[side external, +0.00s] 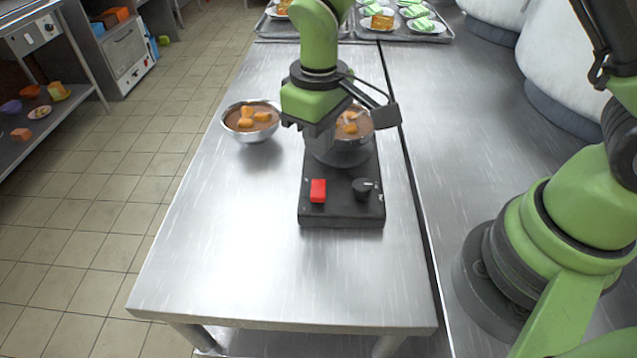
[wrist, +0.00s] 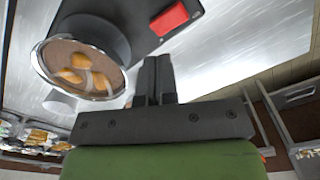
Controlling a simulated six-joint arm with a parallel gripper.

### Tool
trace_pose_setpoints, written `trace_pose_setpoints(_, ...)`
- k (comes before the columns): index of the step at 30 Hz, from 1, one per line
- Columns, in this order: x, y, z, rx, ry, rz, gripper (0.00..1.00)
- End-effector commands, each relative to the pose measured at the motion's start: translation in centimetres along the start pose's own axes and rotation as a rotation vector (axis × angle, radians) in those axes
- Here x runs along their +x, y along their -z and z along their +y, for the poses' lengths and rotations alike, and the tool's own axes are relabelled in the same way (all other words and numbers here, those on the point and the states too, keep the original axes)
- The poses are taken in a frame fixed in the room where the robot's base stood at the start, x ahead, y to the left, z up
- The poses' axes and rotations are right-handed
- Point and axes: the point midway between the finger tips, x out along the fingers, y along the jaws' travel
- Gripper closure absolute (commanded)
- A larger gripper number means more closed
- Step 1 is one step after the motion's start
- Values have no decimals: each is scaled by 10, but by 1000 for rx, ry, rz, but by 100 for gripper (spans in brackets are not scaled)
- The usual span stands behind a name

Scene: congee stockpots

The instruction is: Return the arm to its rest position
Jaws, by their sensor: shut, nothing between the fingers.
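My gripper (wrist: 156,80) is shut and empty, with its two dark fingers together in the wrist view. In the side external view my green arm reaches over the table, and the gripper body hangs in front of a metal pot (side external: 342,155), partly hiding it. That pot holds brown contents with orange pieces and sits on a dark appliance (side external: 340,213) with a red button (side external: 318,190) and a black knob (side external: 363,187). The pot also shows in the wrist view (wrist: 118,40). I cannot tell whether the gripper touches it.
A second metal pot (side external: 252,139) with similar contents stands to the left on the steel table (side external: 215,275). Trays (side external: 437,33) with plates of food lie at the back. Large white containers (side external: 567,50) stand at the right. The front left of the table is clear.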

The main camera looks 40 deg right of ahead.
Motion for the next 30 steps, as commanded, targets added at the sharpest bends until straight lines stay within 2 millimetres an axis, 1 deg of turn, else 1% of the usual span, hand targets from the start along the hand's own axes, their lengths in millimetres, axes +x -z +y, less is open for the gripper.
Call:
trace_pose_setpoints(3,-9,0,0,1,0,2,100)
trace_pose_setpoints(6,-13,0,0,1,1,2,100)
trace_pose_setpoints(15,-14,0,0,2,1,1,100)
trace_pose_setpoints(17,-18,-1,1,8,2,7,100)
trace_pose_setpoints(20,-36,-4,5,40,10,40,100)
trace_pose_setpoints(23,-68,-13,12,104,28,102,100)
trace_pose_setpoints(24,-83,-20,16,136,37,132,100)
trace_pose_setpoints(27,-118,-40,24,219,62,211,100)
trace_pose_setpoints(30,-146,-64,29,299,88,287,100)
